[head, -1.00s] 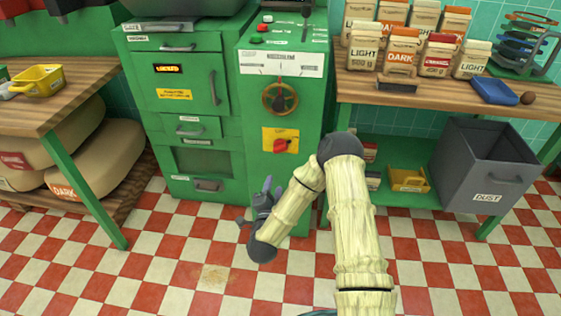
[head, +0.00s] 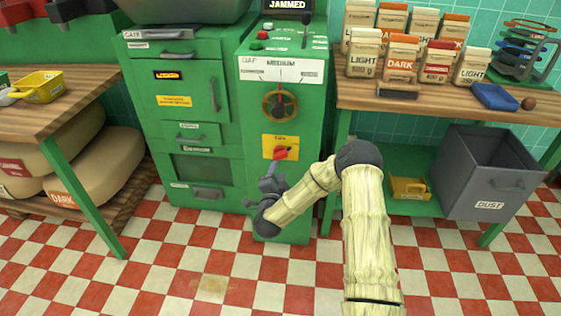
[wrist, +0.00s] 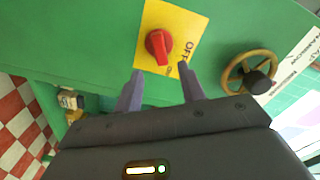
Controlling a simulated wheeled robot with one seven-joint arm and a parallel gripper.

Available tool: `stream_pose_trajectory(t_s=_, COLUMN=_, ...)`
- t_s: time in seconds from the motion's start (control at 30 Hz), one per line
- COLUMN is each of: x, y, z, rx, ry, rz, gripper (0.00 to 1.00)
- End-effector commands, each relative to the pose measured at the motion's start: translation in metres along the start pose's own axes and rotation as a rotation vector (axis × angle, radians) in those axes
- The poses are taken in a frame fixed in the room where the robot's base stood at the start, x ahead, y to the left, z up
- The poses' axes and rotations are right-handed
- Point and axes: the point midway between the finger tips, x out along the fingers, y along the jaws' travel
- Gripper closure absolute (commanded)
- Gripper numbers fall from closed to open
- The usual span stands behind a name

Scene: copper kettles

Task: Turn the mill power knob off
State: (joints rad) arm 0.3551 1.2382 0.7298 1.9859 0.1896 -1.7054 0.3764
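The mill power knob (head: 280,154) is a red knob on a yellow plate, low on the front of the green mill panel (head: 295,200). In the wrist view the red knob (wrist: 159,45) sits just beyond and between the two fingertips, and "OFF" is printed on the yellow plate (wrist: 190,35). My gripper (wrist: 160,75) is open, its purple fingers spread to either side of the knob, with no visible contact. In the head view my gripper (head: 272,172) is just below the knob, at the front of the panel.
A brass hand wheel (head: 280,105) sits above the knob under a "MEDIUM" dial. A display at the top (head: 288,6) reads "JAMMED". A wooden table (head: 440,105) with bags stands at right, a grey dust bin (head: 485,180) below it. The checkered floor in front is clear.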

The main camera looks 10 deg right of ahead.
Motion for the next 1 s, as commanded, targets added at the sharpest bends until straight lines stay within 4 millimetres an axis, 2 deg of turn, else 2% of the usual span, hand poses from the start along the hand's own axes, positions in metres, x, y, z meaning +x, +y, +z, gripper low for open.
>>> stream_pose_trajectory(t_s=0.2, x=0.039, y=0.002, z=0.001, rx=0.002, ry=0.004, rz=0.0, gripper=0.6)
stream_pose_trajectory(t_s=0.4, x=0.068, y=0.002, z=0.001, rx=0.001, ry=0.002, rz=0.001, gripper=0.6)
stream_pose_trajectory(t_s=0.57, x=0.078, y=0.001, z=0.001, rx=0.0, ry=0.0, rz=0.001, gripper=0.6)
stream_pose_trajectory(t_s=0.8, x=0.079, y=0.0, z=0.0, rx=0.0, ry=-0.001, rz=0.001, gripper=0.6)
stream_pose_trajectory(t_s=0.83, x=0.079, y=0.0, z=0.0, rx=0.0, ry=-0.001, rz=0.001, gripper=0.62)
stream_pose_trajectory(t_s=1.0, x=0.079, y=0.0, z=0.0, rx=0.0, ry=-0.001, rz=0.001, gripper=0.95)
